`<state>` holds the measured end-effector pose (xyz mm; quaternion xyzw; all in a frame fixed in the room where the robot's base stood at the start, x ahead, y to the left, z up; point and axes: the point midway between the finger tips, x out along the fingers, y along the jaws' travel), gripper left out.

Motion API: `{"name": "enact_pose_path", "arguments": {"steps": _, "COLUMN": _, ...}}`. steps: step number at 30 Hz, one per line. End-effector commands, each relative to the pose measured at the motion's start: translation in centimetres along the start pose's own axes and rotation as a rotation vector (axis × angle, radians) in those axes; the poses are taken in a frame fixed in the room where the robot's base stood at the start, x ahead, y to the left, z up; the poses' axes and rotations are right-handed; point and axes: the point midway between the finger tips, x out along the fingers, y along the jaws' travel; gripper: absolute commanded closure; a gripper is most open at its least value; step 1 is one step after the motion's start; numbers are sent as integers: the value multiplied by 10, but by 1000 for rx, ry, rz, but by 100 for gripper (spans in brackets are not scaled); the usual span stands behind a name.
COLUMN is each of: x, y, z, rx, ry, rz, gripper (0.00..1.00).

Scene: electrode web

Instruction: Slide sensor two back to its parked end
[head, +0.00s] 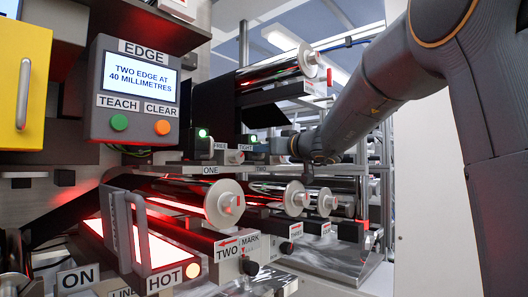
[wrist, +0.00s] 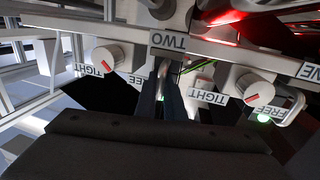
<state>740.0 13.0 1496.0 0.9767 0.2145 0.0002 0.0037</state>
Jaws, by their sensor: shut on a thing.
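The rail (head: 225,169) carries labels ONE (head: 210,170) and TWO (head: 262,170) in the head view. The display (head: 140,75) reads TWO EDGE AT 40 MILLIMETRES.
A glowing HOT panel (head: 150,245) with a handle stands at the lower left.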

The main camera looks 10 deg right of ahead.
Motion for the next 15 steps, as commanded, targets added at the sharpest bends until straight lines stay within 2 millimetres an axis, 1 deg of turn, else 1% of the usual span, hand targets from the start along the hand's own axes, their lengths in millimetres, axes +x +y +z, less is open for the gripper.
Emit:
{"name": "enact_pose_path", "arguments": {"steps": 3, "x": 13, "y": -3, "z": 3, "rx": -2, "ry": 1, "rz": -3, "gripper": 100}}
{"name": "enact_pose_path", "arguments": {"steps": 9, "x": 32, "y": -7, "z": 3, "rx": 1, "ry": 2, "rz": -2, "gripper": 100}}
{"name": "enact_pose_path", "arguments": {"steps": 15, "x": 39, "y": -8, "z": 1, "rx": 1, "ry": 2, "rz": 1, "gripper": 100}}
